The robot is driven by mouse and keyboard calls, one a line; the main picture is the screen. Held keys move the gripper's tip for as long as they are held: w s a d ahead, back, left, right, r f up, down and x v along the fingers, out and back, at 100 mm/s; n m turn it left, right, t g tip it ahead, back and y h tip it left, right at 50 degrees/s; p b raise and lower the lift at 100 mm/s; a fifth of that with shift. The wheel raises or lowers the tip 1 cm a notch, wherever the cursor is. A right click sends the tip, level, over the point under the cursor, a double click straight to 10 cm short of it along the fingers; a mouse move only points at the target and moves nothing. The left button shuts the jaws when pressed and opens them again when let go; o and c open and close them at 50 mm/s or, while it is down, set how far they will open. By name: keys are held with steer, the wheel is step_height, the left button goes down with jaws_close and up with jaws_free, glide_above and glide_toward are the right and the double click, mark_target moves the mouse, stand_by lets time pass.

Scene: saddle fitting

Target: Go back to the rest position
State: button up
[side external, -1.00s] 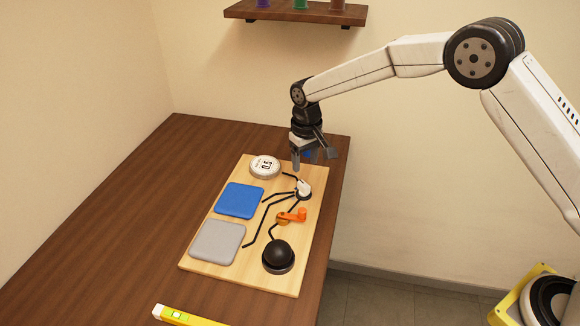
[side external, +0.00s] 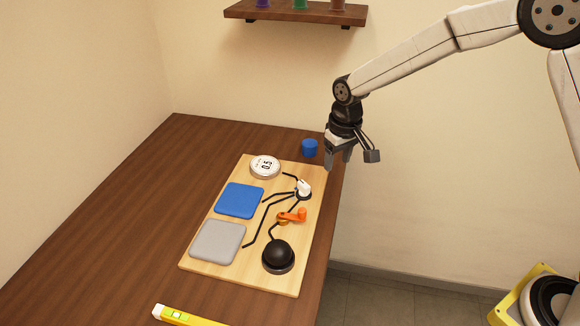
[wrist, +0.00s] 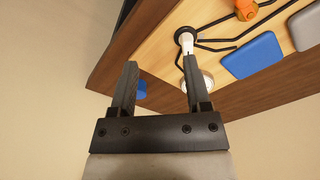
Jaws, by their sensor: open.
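My gripper (side external: 340,160) is open and empty, in the air just past the right edge of the wooden table in the side external view. In the wrist view its two fingers (wrist: 157,82) stand apart with nothing between them. The light wooden board (side external: 222,270) lies on the table to its left. It carries a white dial (side external: 265,166), a blue pad (side external: 240,200), a grey pad (side external: 218,241), a white-tipped fitting (side external: 304,188), an orange part (side external: 293,215) and a black dome (side external: 278,255).
A small blue cylinder (side external: 309,148) stands on the table (side external: 130,215) behind the board. A yellow tool (side external: 185,316) lies at the front. A wall shelf (side external: 295,13) hangs above. A yellow-framed object (side external: 540,295) is at lower right. The table's left part is clear.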

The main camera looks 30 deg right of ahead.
steer(key=s+d+t, duration=0.1)
steer(key=s+d, duration=0.2)
steer(key=s, duration=0.7)
steer(key=s+d, duration=0.3)
steer(key=s, duration=0.7)
steer(key=shift+s+d+r+m+t, duration=0.25)
steer(key=shift+r+m+t, duration=0.05)
steer(key=shift+r+t, duration=0.1)
